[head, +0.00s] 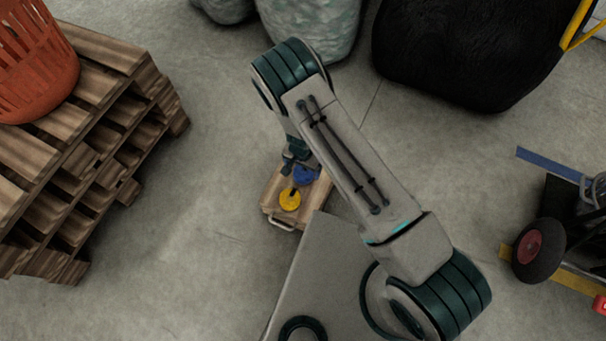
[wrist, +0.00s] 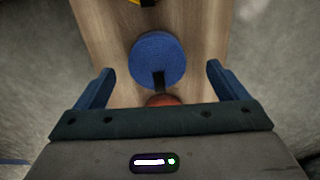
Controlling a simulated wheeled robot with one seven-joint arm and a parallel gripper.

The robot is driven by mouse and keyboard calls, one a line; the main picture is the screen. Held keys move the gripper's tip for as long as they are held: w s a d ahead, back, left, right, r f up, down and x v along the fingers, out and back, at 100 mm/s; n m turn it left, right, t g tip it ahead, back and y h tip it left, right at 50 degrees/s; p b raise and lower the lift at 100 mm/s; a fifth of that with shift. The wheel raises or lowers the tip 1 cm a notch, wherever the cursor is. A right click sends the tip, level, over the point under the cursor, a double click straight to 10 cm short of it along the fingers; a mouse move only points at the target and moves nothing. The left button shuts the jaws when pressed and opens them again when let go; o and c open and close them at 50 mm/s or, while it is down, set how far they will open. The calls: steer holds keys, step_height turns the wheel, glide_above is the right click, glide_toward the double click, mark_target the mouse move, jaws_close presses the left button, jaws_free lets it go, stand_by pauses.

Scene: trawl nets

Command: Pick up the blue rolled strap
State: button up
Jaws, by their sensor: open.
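The blue rolled strap (wrist: 158,58) is a round coil with a dark band at its lower edge. It lies on a wooden board (wrist: 105,25) in the wrist view. In the head view the blue strap (head: 307,175) is partly hidden by my arm. My gripper (wrist: 158,78) is open, with one blue finger on each side of the strap and clear gaps between. In the head view my gripper (head: 290,163) is over the board, beside the strap.
A yellow roll (head: 290,199) lies on the board near the strap. A reddish round thing (wrist: 163,99) shows partly behind my gripper's edge. Stacked pallets (head: 110,60) with an orange basket (head: 38,65) stand left. A wheeled cart (head: 540,250) stands right. Concrete floor surrounds the board.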

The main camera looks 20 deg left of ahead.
mark_target(303, 172)
steer(key=f+b, duration=0.1)
steer(key=f, duration=0.1)
steer(key=f+b, duration=0.1)
steer(key=f, duration=0.1)
steer(key=shift+w+d+f, duration=0.2)
steer(key=shift+f, duration=0.1)
steer(key=c, duration=1.2)
steer(key=shift+o, duration=0.2)
steer(key=shift+r, duration=0.15)
